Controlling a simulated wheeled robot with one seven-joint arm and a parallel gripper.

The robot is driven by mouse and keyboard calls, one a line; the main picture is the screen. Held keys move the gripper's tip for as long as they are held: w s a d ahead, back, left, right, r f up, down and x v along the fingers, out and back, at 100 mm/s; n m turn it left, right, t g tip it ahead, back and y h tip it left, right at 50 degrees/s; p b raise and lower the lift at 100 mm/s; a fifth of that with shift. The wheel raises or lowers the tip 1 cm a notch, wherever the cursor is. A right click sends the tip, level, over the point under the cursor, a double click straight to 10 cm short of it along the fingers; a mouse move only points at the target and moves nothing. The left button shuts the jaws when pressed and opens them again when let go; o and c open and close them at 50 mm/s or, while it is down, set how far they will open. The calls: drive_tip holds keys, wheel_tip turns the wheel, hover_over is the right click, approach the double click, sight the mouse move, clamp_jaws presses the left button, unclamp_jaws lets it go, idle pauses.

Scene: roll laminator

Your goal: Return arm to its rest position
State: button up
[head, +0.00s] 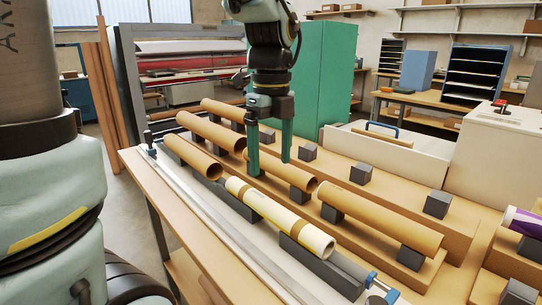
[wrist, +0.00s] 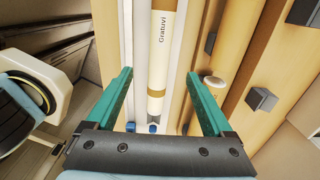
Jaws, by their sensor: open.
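My gripper (head: 270,160) hangs from my arm above the table, its two green fingers pointing down and spread apart with nothing between them. In the wrist view the open fingers (wrist: 160,108) frame a white roll with a brown band (wrist: 158,45), labelled "Gratuvi". In the head view this white roll (head: 305,230) lies on dark cradles along the front of the table, below and in front of my gripper. The fingers are near brown cardboard tubes (head: 295,177) that lie on dark blocks; whether they touch cannot be told.
More brown tubes (head: 380,228) lie on stepped wooden shelves. Several dark blocks (head: 437,204) stand empty. A purple-ended roll (head: 523,221) is at the right. A metal rail (head: 215,228) runs along the front edge. Behind are a green cabinet (head: 325,70) and a red-rollered machine (head: 185,62).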

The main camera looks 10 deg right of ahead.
drive_tip(key=w+a+f+n, duration=0.1)
drive_tip(key=a+f+n, duration=0.3)
drive_tip(key=n, duration=0.5)
drive_tip(key=w+a+f+n+t, duration=0.1)
drive_tip(key=a+f+n, duration=0.3)
drive_tip(key=a+n, duration=0.4)
drive_tip(key=w+a+f+n, duration=0.1)
drive_tip(key=a+f+n, duration=0.3)
drive_tip(key=n, duration=0.6)
drive_tip(key=shift+a+n, duration=0.3)
drive_tip(key=shift+a, duration=1.05)
drive_tip(key=shift+a+f+n+t, duration=0.3)
drive_tip(key=shift+a+n, duration=0.2)
drive_tip(key=shift+n, duration=0.5)
